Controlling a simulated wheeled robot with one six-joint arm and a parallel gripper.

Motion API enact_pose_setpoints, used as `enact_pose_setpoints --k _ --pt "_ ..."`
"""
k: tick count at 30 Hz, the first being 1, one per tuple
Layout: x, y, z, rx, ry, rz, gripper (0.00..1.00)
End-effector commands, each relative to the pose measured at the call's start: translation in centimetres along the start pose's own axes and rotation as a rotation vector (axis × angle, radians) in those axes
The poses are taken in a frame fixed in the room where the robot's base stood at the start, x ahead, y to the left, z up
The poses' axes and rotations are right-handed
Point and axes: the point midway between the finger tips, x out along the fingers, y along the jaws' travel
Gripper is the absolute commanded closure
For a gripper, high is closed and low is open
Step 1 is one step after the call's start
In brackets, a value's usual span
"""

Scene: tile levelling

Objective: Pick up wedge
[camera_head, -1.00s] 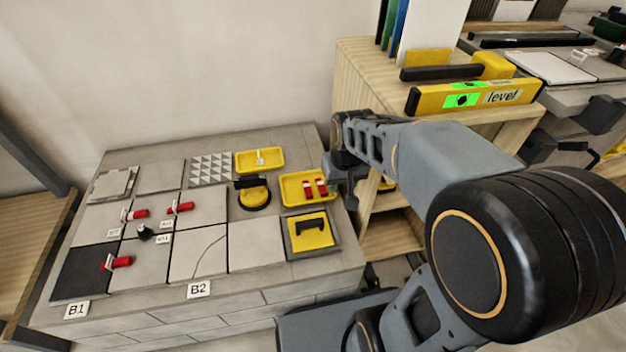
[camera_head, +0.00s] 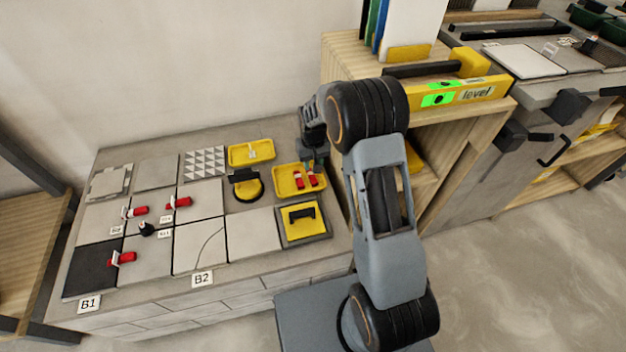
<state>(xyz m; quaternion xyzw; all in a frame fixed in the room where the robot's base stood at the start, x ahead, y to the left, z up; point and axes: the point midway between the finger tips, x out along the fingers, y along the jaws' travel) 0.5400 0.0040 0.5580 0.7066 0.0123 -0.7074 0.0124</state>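Two red wedges (camera_head: 299,179) lie side by side in a yellow tray (camera_head: 284,187) at the right side of the tiled bench. More red pieces (camera_head: 182,202) with white clips sit on the tile joints at the left and middle. My gripper (camera_head: 315,157) is just behind the tray's right end, above the back right part of the bench. It looks apart from the red wedges. Its fingers are dark, small and partly hidden by my arm, so I cannot tell whether they are open.
A yellow and black suction tool (camera_head: 247,186) is left of the wedge tray. A yellow trowel-like piece (camera_head: 303,221) lies in front. A wooden shelf with a yellow level (camera_head: 465,94) stands right.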

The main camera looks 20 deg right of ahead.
Motion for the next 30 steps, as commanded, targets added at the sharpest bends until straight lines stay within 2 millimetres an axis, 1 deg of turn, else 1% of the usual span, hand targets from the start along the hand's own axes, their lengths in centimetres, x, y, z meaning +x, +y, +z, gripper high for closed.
enact_pose_setpoints --k 1,4,14,21,24,30 --pt "1.0 0.0 0.0 0.0 -0.001 0.0 0.64" --pt "2.0 0.0 0.0 0.0 -0.001 0.0 0.64" --pt "3.5 0.0 0.0 0.0 0.001 0.0 0.64" --pt "6.7 0.1 0.2 0.0 -0.001 0.0 0.64" --pt "7.7 0.1 0.2 0.0 -0.001 0.001 0.64" --pt "7.8 0.1 0.1 0.0 0.001 0.001 0.64"
